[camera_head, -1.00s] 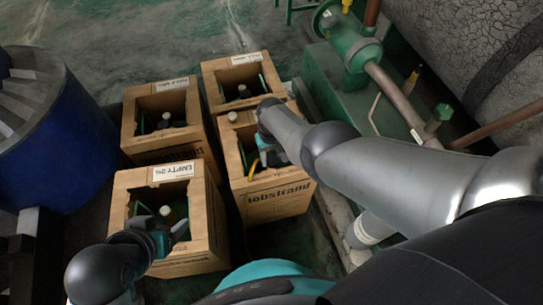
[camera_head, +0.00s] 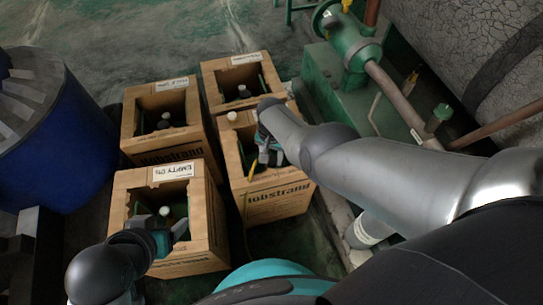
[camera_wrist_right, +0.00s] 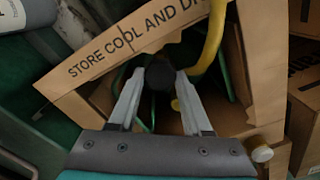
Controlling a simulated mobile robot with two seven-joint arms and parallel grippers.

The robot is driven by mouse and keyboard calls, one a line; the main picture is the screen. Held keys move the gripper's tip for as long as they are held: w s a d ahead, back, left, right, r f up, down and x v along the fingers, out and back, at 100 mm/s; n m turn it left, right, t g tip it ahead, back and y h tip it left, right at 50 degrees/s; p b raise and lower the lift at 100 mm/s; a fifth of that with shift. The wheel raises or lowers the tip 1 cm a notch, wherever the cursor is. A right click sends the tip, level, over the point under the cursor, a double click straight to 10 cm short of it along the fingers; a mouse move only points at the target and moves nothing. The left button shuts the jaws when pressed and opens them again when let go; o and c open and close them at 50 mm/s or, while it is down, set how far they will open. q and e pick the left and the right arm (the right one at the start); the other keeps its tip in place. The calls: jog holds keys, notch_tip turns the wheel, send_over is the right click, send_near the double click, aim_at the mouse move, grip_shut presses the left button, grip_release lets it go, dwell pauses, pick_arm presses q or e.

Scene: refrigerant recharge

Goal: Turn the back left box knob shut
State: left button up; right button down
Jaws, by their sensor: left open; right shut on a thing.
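The back left box (camera_head: 135,130) is an open-fronted brown carton with a white label. A dark knob (camera_head: 163,125) on a bottle with a pale top shows inside it, with no gripper near. My right gripper (camera_wrist_right: 158,76) reaches into the front right box (camera_head: 285,200); its two fingers are closed on a dark knob (camera_wrist_right: 158,82) there. In the head view my right arm partly covers this. My left gripper (camera_head: 168,232) is open at the front left box (camera_head: 205,235), labelled EMPTY, beside the bottle inside.
A back right box (camera_head: 215,85) also holds a bottle. A yellow hose (camera_wrist_right: 210,45) runs beside my right gripper. A blue drum (camera_head: 50,150) stands left of the boxes. Green machinery with pipes (camera_head: 350,55) is at right. Open floor lies behind the boxes.

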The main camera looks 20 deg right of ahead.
aim_at(272, 160)
dwell(0.5)
jog(key=c, duration=0.6)
grip_release()
pick_arm(q)
jog(key=shift+s+f, duration=0.1)
